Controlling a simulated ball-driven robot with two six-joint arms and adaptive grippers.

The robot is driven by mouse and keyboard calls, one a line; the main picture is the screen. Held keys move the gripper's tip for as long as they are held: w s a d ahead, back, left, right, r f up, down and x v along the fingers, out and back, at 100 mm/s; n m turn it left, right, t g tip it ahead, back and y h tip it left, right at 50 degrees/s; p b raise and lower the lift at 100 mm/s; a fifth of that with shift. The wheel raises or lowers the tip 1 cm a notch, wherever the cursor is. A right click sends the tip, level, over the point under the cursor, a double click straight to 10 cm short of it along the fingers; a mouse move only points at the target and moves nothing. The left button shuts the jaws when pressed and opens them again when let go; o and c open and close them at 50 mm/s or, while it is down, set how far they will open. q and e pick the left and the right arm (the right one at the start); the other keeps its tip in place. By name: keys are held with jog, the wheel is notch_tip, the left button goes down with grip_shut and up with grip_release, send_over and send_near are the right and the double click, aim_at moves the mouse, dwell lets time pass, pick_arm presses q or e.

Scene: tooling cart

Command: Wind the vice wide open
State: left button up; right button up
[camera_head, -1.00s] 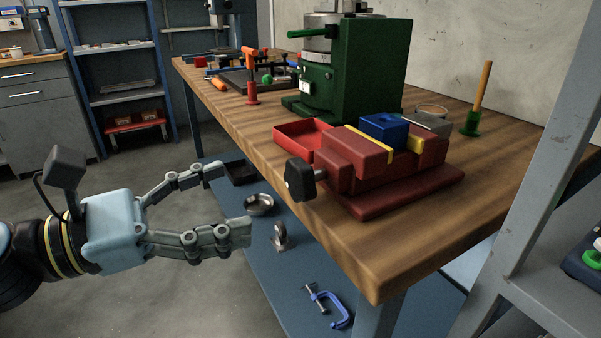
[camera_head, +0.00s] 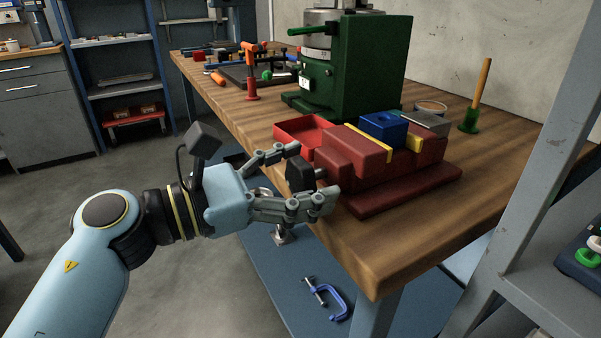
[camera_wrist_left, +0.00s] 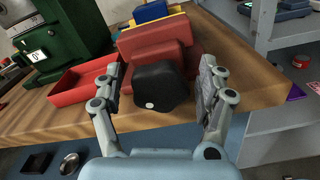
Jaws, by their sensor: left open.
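The red vice (camera_head: 385,165) sits at the front edge of the wooden bench, with yellow jaw faces and a blue block (camera_head: 384,127) between them. Its black knob (camera_head: 300,175) sticks out over the edge toward my left gripper. My left gripper (camera_head: 312,178) is open, with one finger on each side of the knob. In the left wrist view the knob (camera_wrist_left: 161,87) lies between the fingers (camera_wrist_left: 160,85), with a gap on the right; contact on the left cannot be told. The vice body (camera_wrist_left: 150,48) is behind it. My right gripper is not in view.
A red tray (camera_head: 300,131) lies beside the vice. A green machine (camera_head: 365,65) stands behind it. A wooden-handled tool (camera_head: 478,95) stands at the right. A grey shelf post (camera_head: 535,170) rises at right. A blue clamp (camera_head: 329,299) lies on the lower shelf.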

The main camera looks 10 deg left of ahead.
pick_arm(q)
jog(key=c, duration=1.2)
jog(key=shift+r+n+p, duration=0.15)
jog(key=shift+n+p, duration=0.55)
jog(key=shift+p, duration=0.1)
jog(key=shift+w+a+n+p, duration=0.1)
jog(key=shift+n+p, duration=0.9)
jog(key=shift+n, duration=0.1)
jog(key=shift+n+p, duration=1.25)
jog(key=shift+n, duration=0.45)
jog(key=shift+w, duration=0.1)
jog(key=o, duration=1.2)
